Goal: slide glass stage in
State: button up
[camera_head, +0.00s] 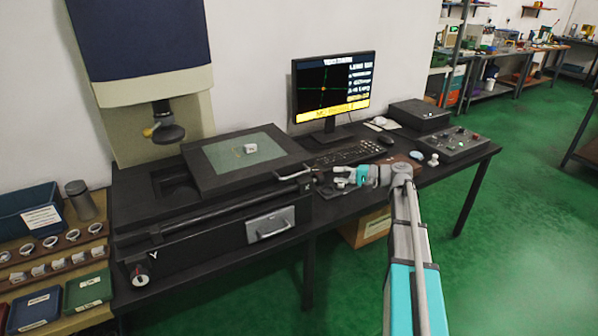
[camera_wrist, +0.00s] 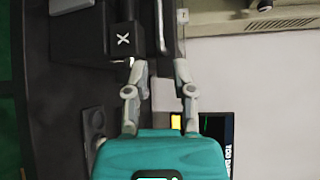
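The glass stage (camera_head: 228,152) is a greenish pane in a thick dark frame, lying on the black machine bed to the right of the lens (camera_head: 168,132). A small white ring-like part (camera_head: 250,148) lies on the glass. A light metal handle (camera_head: 293,175) shows at the stage's front right corner. My gripper (camera_head: 328,179) is just right of this handle. In the wrist view my gripper (camera_wrist: 161,66) has its two fingers well apart. A light bar (camera_wrist: 160,25), seemingly the handle, shows beyond the gap between the fingertips, and contact is not visible.
A monitor (camera_head: 333,87), keyboard (camera_head: 350,153) and button box (camera_head: 452,145) stand on the table right of the stage. A black block marked X (camera_wrist: 123,40) shows in the wrist view. At left are a blue bin (camera_head: 22,212) and a rack with several rings (camera_head: 50,241).

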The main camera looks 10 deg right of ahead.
aim_at(298, 175)
jog(key=shift+a, duration=0.1)
jog(key=b+x, duration=0.2)
jog(key=x, duration=1.1)
jog(key=shift+w+a+f, duration=0.2)
jog(key=shift+a, duration=0.1)
grip_shut()
dwell(0.3)
